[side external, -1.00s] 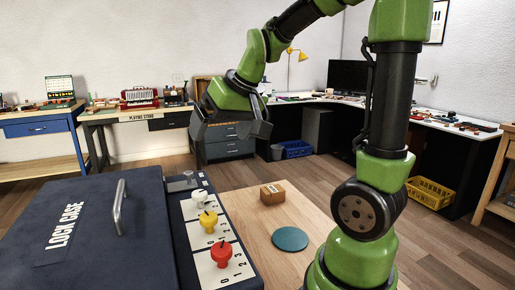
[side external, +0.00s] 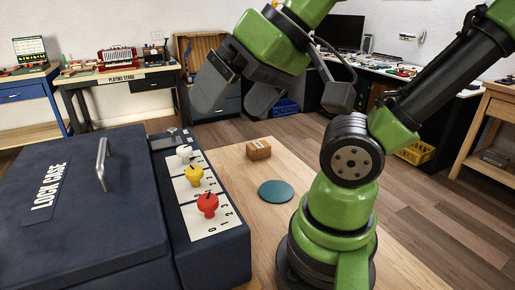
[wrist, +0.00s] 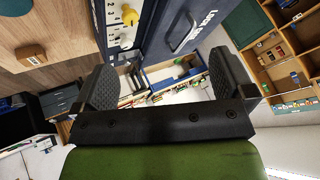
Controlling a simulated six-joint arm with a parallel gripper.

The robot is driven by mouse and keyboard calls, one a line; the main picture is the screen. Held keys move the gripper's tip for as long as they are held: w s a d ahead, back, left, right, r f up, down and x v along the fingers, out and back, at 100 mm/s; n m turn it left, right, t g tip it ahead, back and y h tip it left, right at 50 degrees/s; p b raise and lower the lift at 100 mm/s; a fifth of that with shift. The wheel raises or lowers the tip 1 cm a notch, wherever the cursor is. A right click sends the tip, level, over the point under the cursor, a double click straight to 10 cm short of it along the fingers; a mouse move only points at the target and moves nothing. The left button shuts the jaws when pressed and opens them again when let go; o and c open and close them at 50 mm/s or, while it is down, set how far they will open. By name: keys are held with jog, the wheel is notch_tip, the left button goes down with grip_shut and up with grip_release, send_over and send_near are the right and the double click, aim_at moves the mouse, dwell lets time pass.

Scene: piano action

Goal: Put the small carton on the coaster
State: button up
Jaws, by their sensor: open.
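The small carton (side external: 258,149) is a brown box standing on the wooden table, behind the coaster. It also shows at the upper left of the wrist view (wrist: 31,55). The coaster (side external: 276,191) is a flat teal disc on the table, bare, in front of the carton and left of my arm's base. In the wrist view a teal edge of it (wrist: 15,7) shows at the top left corner. My gripper (side external: 236,105) is open and empty, raised above and to the left of the carton. Its two wide-apart fingers also show in the wrist view (wrist: 163,85).
A dark lock case (side external: 90,215) with a metal handle (side external: 102,164) fills the left. Its panel (side external: 203,208) carries white, yellow and red knobs. Bare wood (side external: 295,155) lies right of the carton. Desks and shelves stand farther back.

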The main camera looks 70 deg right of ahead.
jog(key=w+d+m+h, duration=0.2)
jog(key=w+d, duration=0.6)
jog(key=w, duration=0.1)
jog(key=m+g+h, duration=0.3)
jog(key=g, duration=0.1)
send_over(259, 145)
jog(key=s+a, duration=0.1)
jog(key=s, duration=0.1)
notch_tip(259, 145, down, 24)
jog(key=shift+f, duration=0.2)
jog(key=shift+w+x, duration=0.15)
jog(key=shift+x, duration=1.35)
jog(key=shift+w+x, duration=0.2)
jog(key=shift+x, duration=1.25)
jog(key=shift+a, duration=0.15)
jog(key=shift+c, duration=0.2)
jog(key=c, duration=1)
